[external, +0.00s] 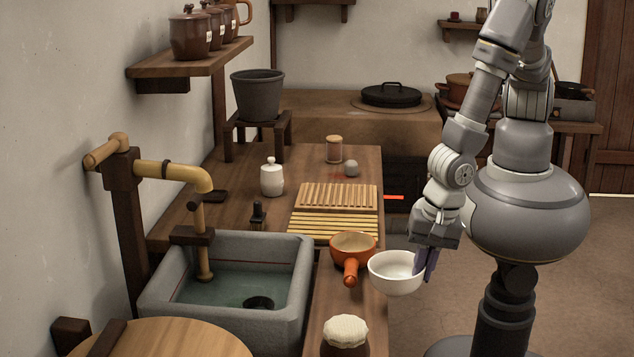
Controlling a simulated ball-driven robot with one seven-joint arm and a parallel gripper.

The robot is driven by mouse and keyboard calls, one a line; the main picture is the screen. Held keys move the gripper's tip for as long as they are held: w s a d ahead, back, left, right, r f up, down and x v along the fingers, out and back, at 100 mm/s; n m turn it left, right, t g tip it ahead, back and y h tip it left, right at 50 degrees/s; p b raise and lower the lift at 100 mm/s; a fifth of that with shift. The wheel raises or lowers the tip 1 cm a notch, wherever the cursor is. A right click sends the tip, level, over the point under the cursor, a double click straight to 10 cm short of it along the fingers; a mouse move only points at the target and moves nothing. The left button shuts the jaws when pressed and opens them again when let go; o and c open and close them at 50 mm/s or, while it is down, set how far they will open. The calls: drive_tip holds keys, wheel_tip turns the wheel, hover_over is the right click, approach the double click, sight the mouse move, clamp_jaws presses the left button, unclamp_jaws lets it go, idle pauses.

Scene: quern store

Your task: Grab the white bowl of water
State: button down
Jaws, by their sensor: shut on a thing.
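The white bowl (391,281) is at the right edge of the wooden counter, partly out over the floor side. It looks upright. My gripper (425,262) comes down from the upper right, and its dark fingers are shut on the right side of the bowl's rim. The inside of the bowl looks pale, and I cannot tell whether water is in it. I also cannot tell whether its base touches the counter.
An orange pan (352,246) with a handle stands close to the bowl's left. A covered jar (345,335) stands in front. A stone sink (290,285) holds water at the left. Slatted racks (338,196) lie behind. The floor (430,300) at right is open beside my body.

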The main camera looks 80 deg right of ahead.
drive_tip(key=shift+s+d+r, duration=0.15)
drive_tip(key=shift+s+d, duration=0.8)
drive_tip(key=shift+d, duration=0.05)
